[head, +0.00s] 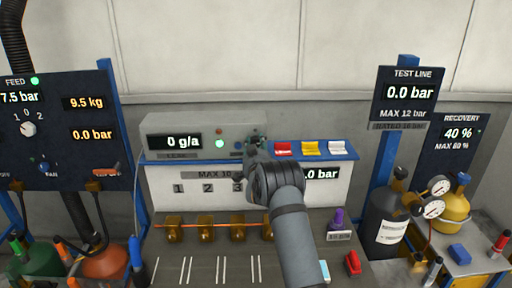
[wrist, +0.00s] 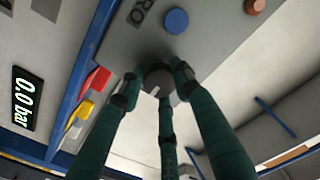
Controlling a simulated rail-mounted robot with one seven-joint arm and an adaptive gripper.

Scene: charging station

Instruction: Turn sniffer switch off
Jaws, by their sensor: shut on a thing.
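The sniffer unit (head: 160,124) is a grey box on the blue shelf, with a lit display reading "0 g/a" and a bright green lamp. Its dark round switch knob (wrist: 157,76) shows in the wrist view, with a short pale mark on it. My gripper (wrist: 157,80) has its three dark green fingers closed around the knob, fingertips at its rim. In the head view my gripper (head: 256,143) is at the unit's right end, and my arm and fingers largely hide the knob there.
A blue button (wrist: 175,20) sits close to the knob on the same face. Red, yellow and white cards (head: 311,148) stand on the shelf (head: 347,157) just right of my gripper. Brass valves (head: 205,230) line the bench below. The wall above is clear.

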